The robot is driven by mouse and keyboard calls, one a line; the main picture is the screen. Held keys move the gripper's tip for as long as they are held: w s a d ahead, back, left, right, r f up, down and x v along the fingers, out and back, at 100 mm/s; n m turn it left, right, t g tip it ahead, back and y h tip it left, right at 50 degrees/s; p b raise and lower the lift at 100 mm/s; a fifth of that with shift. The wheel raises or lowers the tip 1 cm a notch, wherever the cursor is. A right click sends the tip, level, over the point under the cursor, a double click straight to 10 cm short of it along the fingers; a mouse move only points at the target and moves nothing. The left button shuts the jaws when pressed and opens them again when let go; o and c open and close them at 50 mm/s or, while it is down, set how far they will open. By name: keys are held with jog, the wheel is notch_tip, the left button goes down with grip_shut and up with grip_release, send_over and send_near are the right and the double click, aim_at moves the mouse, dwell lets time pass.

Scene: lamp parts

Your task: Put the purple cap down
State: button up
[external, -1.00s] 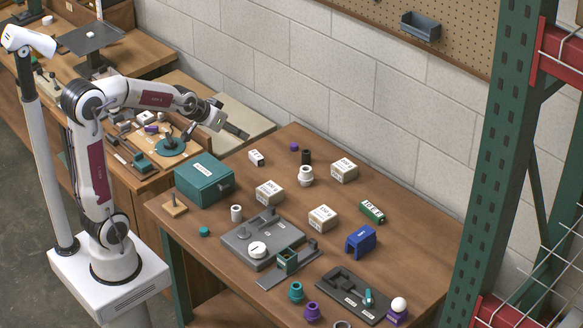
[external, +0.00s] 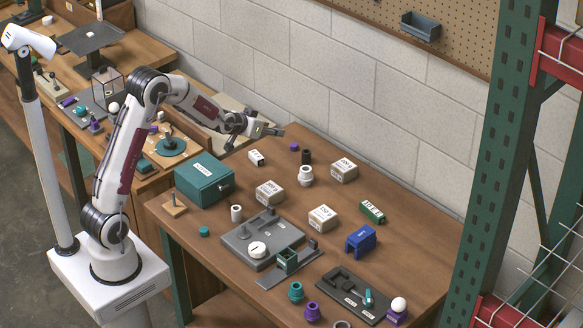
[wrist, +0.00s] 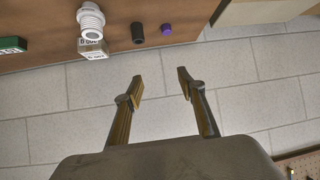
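The purple cap (external: 294,147) is a small purple piece on the brown table, near its back edge by the wall. It also shows in the wrist view (wrist: 166,29), beyond the fingertips and apart from them. My gripper (external: 271,130) is above the table's back left corner, to the left of the cap. In the wrist view my gripper (wrist: 160,80) has its two fingers spread wide with nothing between them; it is open and empty.
A black cylinder (external: 306,157) and a white ribbed part (external: 305,176) stand near the cap. White boxes (external: 344,170) and a teal box (external: 204,182) are on the table. The block wall (external: 350,90) rises behind the table's back edge.

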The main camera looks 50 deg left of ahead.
jog(key=t+y, duration=0.1)
send_near(293, 146)
jog(key=shift+w+a+f+n, duration=0.15)
jog(key=shift+w+a+n, duration=0.15)
jog(key=shift+w+a, duration=0.3)
jog(key=shift+w+f, duration=0.1)
jog(key=shift+x, duration=1.15)
jog(key=shift+w, duration=0.15)
jog(key=shift+w+d+f, duration=0.15)
jog(key=shift+w+f, duration=0.8)
jog(key=shift+w, duration=0.3)
jog(key=shift+x, duration=0.95)
jog(key=c, duration=0.9)
